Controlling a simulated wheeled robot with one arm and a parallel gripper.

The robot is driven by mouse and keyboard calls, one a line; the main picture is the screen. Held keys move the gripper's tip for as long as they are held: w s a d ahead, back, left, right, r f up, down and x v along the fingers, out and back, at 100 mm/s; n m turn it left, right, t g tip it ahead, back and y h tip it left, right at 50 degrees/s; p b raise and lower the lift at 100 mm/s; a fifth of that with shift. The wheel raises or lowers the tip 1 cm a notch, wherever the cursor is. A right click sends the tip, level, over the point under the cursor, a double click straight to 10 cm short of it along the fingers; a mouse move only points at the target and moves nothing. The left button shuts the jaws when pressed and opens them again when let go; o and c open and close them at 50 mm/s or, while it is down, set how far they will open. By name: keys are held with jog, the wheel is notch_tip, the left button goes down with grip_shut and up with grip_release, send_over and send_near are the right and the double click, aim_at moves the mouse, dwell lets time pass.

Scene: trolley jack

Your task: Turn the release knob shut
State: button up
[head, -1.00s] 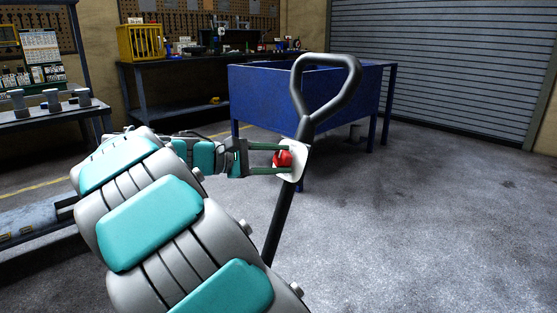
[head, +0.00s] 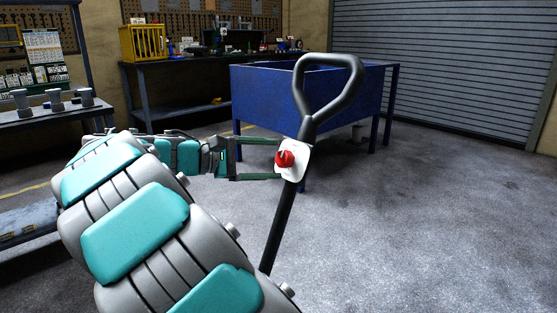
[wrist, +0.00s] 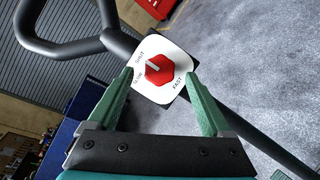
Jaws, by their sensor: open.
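The red release knob (head: 284,159) sits on a white plate (head: 298,160) on the black jack handle (head: 280,225). In the wrist view the knob (wrist: 160,75) is six-sided with a white mark pointing to the upper left, toward the SHUT lettering; I cannot tell if it lines up exactly. SLOW and FAST are also printed on the plate (wrist: 181,62). My gripper (head: 279,159) is open and empty.
The handle ends in a grey loop grip (head: 328,85) above the plate. A blue bin on legs (head: 262,100) stands behind the handle. Workbenches with tools stand at the back and left. The grey floor (head: 430,230) to the right is clear.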

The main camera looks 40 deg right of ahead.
jog(key=v, duration=0.4)
jog(key=shift+w+a, duration=0.1)
jog(key=shift+a, duration=0.1)
jog(key=s+a+f+m+y, duration=0.2)
jog(key=s+f+y, duration=0.5)
jog(key=s+f, duration=0.65)
jog(key=s+a+f+m+t+y, duration=0.1)
jog(key=s+a+f+y, duration=0.3)
jog(key=s+a, duration=0.4)
jog(key=s+a+f+t+y, duration=0.1)
jog(key=s+a+f+y, duration=0.3)
jog(key=s+a+f, duration=0.3)
jog(key=a, duration=0.4)
jog(key=shift+s+f+m+t, duration=0.2)
jog(key=shift+s+m+t, duration=0.1)
jog(key=shift+s+m, duration=0.1)
